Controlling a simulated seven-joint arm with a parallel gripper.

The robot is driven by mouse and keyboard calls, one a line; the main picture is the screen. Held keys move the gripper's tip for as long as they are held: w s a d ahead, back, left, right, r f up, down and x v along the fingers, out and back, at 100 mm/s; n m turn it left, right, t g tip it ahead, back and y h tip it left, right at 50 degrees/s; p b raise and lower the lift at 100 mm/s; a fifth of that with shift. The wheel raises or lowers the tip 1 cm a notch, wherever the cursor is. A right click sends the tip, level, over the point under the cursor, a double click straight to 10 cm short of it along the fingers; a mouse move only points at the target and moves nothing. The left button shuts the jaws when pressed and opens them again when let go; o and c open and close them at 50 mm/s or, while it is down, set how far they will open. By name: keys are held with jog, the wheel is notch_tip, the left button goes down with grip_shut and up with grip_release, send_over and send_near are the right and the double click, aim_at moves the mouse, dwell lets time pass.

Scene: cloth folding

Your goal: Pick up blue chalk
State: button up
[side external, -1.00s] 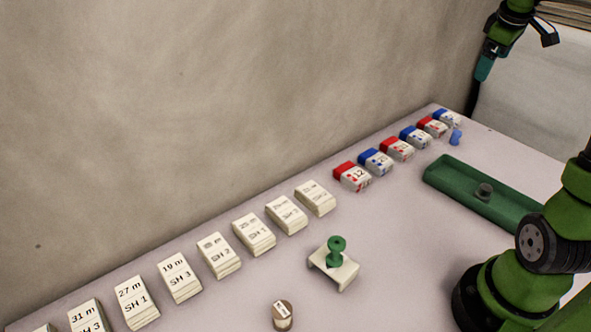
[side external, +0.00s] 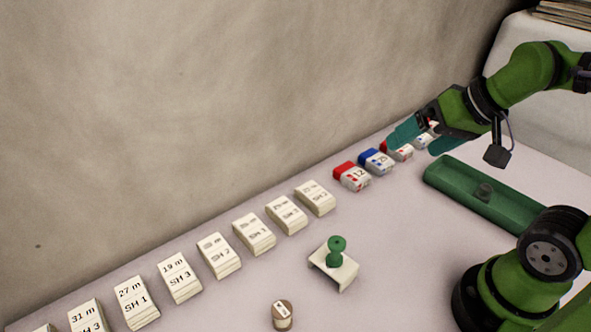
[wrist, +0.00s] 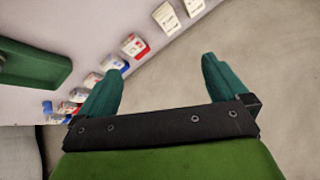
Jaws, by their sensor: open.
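A small blue piece (wrist: 47,107), likely the blue chalk, stands beside the far end of a row of red and blue boxes in the wrist view, near its left edge. In the side view it is hidden behind my gripper and arm. My gripper (side external: 418,140) is open above the far part of that row. In the wrist view its teal fingers (wrist: 163,67) are spread wide with nothing between them, and the blue piece lies left of them, apart.
Red and blue boxes (side external: 376,161) line the table's back edge, with several cream label blocks (side external: 253,234) nearer. A green tray (side external: 452,174) lies right of the row. A green-knobbed piece (side external: 337,250) and a small round brown piece (side external: 283,318) stand in front. The wall is close behind.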

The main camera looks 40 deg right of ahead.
jog(key=shift+s+a+r+n+y, duration=0.15)
jog(key=shift+a+n, duration=0.05)
jog(key=shift+a, duration=0.2)
jog(key=shift+s+a+r+n+y, duration=0.15)
jog(key=shift+a+n, duration=0.05)
jog(key=shift+a, duration=0.15)
jog(key=shift+c, duration=0.8)
jog(key=shift+a+r, duration=0.1)
jog(key=shift+a, duration=0.05)
jog(key=shift+c, duration=1.1)
jog(key=c, duration=0.4)
jog(key=shift+o, duration=0.2)
